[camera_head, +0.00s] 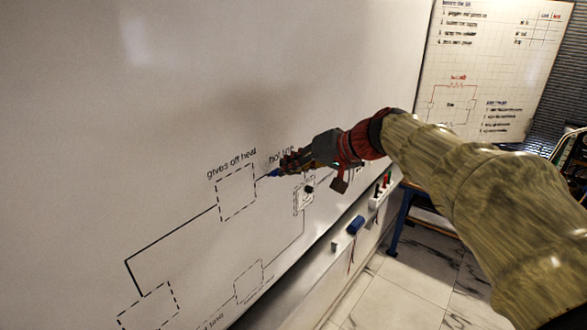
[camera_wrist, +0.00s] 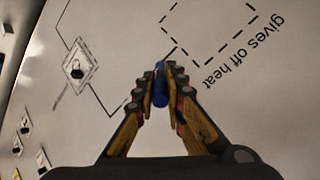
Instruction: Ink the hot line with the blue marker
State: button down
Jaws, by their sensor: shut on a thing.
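My gripper (camera_head: 290,160) is shut on the blue marker (camera_head: 273,173) at the whiteboard (camera_head: 200,100). In the wrist view the marker (camera_wrist: 160,85) sits between the fingers (camera_wrist: 162,82), its tip toward the board. A short dark line (camera_wrist: 171,55) runs from the dashed box (camera_wrist: 207,30) to near the tip. In the head view the "hot line" label (camera_head: 280,154) is just above the marker, partly covered by my gripper. The dashed box (camera_head: 236,191) labelled "gives off heat" is left of the tip. I cannot tell whether the tip touches the board.
A card with a black knob (camera_head: 307,190) is on the board below my gripper; it also shows in the wrist view (camera_wrist: 76,68). A ledge below carries a blue eraser (camera_head: 355,225) and a holder with markers (camera_head: 380,190). A second board (camera_head: 480,80) stands at right.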

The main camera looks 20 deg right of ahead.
jog(key=shift+w+a, duration=0.15)
jog(key=shift+w, duration=0.05)
jog(key=w+d+b, duration=0.2)
jog(key=w+d, duration=0.6)
jog(key=d, duration=0.3)
jog(key=shift+d, duration=0.15)
dwell(1.4)
jog(key=shift+s+a+b, duration=1.35)
jog(key=shift+a+b, duration=0.1)
jog(key=shift+a, duration=0.45)
jog(key=shift+s+a+b, duration=1.3)
jog(key=shift+a+b, duration=0.1)
jog(key=shift+a, duration=0.45)
jog(key=shift+s+a+b, duration=1.35)
jog(key=shift+a+b, duration=0.1)
jog(key=shift+a, duration=0.45)
